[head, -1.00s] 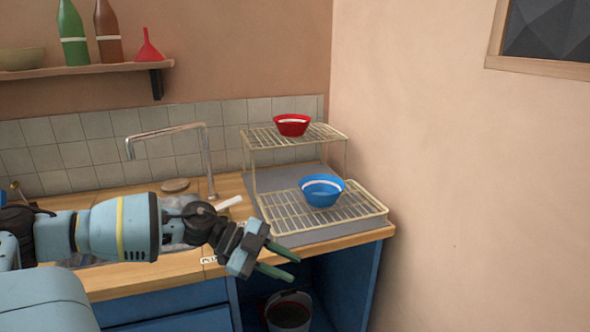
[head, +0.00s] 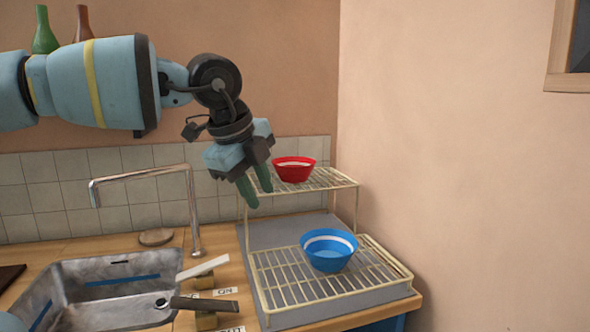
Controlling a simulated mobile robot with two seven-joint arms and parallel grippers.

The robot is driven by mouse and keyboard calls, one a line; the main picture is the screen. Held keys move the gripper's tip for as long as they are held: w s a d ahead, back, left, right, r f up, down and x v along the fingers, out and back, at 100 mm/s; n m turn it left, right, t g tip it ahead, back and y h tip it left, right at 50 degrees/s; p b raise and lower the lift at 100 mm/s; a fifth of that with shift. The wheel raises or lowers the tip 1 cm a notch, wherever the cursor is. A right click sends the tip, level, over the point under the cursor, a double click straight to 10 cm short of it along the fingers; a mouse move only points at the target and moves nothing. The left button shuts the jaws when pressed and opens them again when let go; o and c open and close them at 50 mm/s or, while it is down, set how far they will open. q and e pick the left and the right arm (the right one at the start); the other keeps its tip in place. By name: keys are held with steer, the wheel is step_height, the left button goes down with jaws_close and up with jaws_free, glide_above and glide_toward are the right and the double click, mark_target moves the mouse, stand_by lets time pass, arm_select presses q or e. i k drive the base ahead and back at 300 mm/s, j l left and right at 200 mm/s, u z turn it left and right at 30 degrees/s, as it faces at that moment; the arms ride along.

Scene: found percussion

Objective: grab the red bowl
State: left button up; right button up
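The red bowl (head: 293,170) sits upright on the upper shelf of the wire dish rack (head: 345,180), with a pale band showing inside its rim. My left gripper (head: 257,188) is just left of the red bowl in the head view, pointing downward. Its two green fingers are apart with nothing between them. The fingers overlap the left end of the upper shelf in the picture; I cannot tell the exact depth gap. My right gripper is not in view.
A blue bowl (head: 329,250) sits on the lower rack. A metal sink (head: 105,295) with a tall faucet (head: 192,205) is at left. Two levers (head: 203,268) on wooden blocks stand between sink and rack. The wall is close on the right.

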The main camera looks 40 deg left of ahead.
mark_target(293, 168)
steer(key=i+j, duration=0.4)
steer(key=j, duration=0.15)
steer(key=i+j, duration=0.35)
steer(key=j, duration=0.2)
